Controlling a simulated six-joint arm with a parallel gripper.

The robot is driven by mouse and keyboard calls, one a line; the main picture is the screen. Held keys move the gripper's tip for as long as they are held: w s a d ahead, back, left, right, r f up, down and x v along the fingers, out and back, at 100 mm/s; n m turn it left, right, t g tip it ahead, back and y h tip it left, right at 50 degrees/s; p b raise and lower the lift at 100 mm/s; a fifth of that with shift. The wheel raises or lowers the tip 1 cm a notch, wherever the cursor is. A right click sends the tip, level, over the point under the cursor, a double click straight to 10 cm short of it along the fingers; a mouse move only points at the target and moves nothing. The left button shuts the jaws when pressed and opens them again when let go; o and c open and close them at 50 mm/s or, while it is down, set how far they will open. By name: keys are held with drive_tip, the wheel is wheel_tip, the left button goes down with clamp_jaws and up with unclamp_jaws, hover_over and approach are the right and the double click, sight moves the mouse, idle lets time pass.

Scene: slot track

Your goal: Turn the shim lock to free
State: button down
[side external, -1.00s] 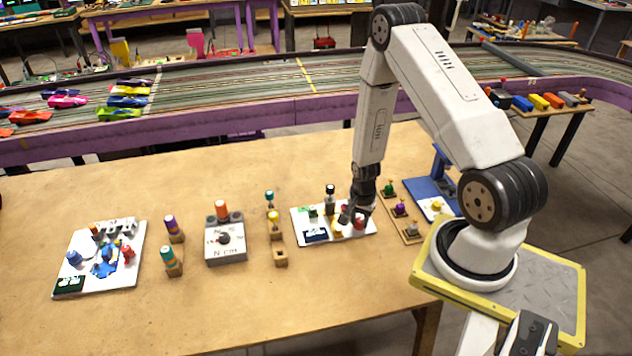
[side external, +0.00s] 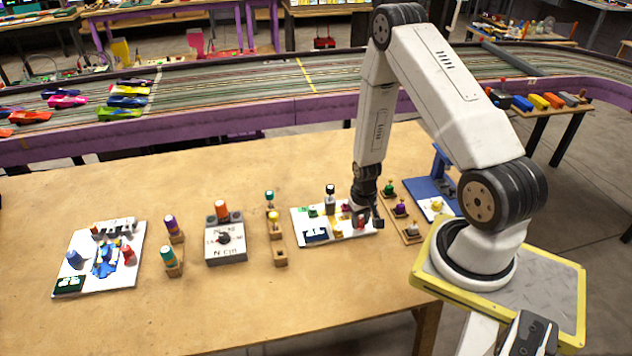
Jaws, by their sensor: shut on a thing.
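My gripper (side external: 366,220) points down at the right end of a small white board (side external: 345,237) on the wooden table. Its dark fingers are shut on a small red knob (side external: 360,222) at that end, partly hidden by the fingers. No label that I can read names the shim lock, and which way the knob points is too small to tell. A dark-topped upright post (side external: 330,192) stands at the board's back edge, and a dark blue panel (side external: 316,234) lies at its front left.
A wooden strip with coloured knobs (side external: 403,213) and a blue stand (side external: 436,190) are close on the right. To the left are wooden pegs (side external: 278,230), a grey box (side external: 226,244) and another white board (side external: 75,243). The table's front is clear.

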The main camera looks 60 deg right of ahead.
sight(361, 219)
drive_tip(key=n, duration=0.7)
drive_tip(key=shift+d, duration=0.1)
idle(0.5)
drive_tip(key=shift+c, duration=1.9)
unclamp_jaws()
drive_tip(key=shift+r, duration=0.15)
drive_tip(key=shift+r, duration=3.8)
